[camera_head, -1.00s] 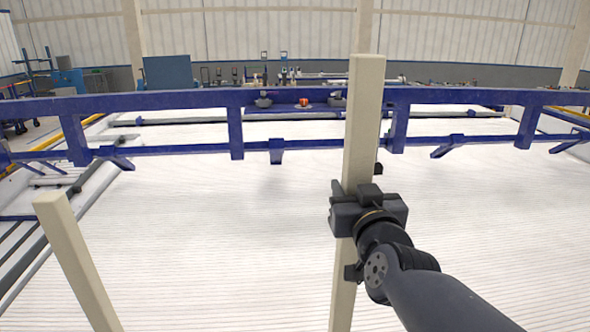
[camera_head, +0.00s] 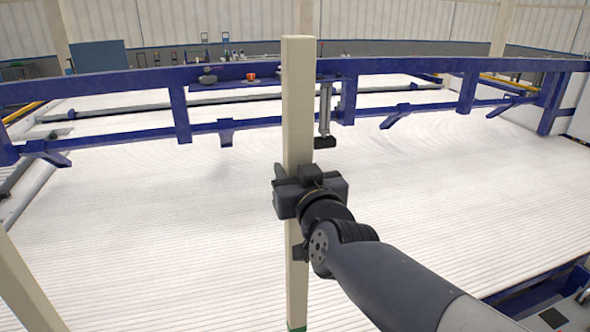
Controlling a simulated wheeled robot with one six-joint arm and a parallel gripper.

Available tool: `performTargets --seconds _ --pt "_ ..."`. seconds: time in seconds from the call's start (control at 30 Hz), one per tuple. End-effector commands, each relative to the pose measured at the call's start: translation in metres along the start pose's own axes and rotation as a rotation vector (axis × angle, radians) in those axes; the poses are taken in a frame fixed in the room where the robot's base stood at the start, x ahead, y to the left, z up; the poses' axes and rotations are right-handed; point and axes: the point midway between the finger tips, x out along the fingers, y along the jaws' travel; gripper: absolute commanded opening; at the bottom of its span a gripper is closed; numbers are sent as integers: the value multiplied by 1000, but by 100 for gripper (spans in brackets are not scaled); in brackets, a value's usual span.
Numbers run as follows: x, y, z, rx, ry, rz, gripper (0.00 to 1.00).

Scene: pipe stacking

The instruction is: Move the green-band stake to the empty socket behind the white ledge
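A tall cream stake (camera_head: 298,100) stands nearly upright in the middle of the view. A sliver of green shows on it at the bottom edge of the picture. My gripper (camera_head: 297,190) is shut around the stake at about mid-height. The stake's lower end is out of view. A second cream stake (camera_head: 28,288) shows at the lower left, tilted in the picture and apart from my gripper; no band shows on its visible part. I cannot make out the empty socket or tell which surface is the white ledge.
A blue frame (camera_head: 420,72) with hanging brackets crosses the view behind the held stake. A wide white ribbed surface (camera_head: 160,225) lies below and is mostly clear. A small orange item (camera_head: 251,76) sits on the frame. Machinery parts (camera_head: 560,310) show at the lower right.

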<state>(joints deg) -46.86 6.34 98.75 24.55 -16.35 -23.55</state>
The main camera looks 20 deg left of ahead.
Motion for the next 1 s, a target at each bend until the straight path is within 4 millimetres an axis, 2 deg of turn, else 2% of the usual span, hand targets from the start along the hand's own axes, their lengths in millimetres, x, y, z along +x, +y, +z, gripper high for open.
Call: performTargets --seconds 0.03,0.1,0.5,1.0 --pt "0 0 11 0 6 1 0" --pt "0 0 20 0 6 1 0" --pt "0 0 67 -1 6 0 0" --pt "0 0 71 -1 6 1 0"
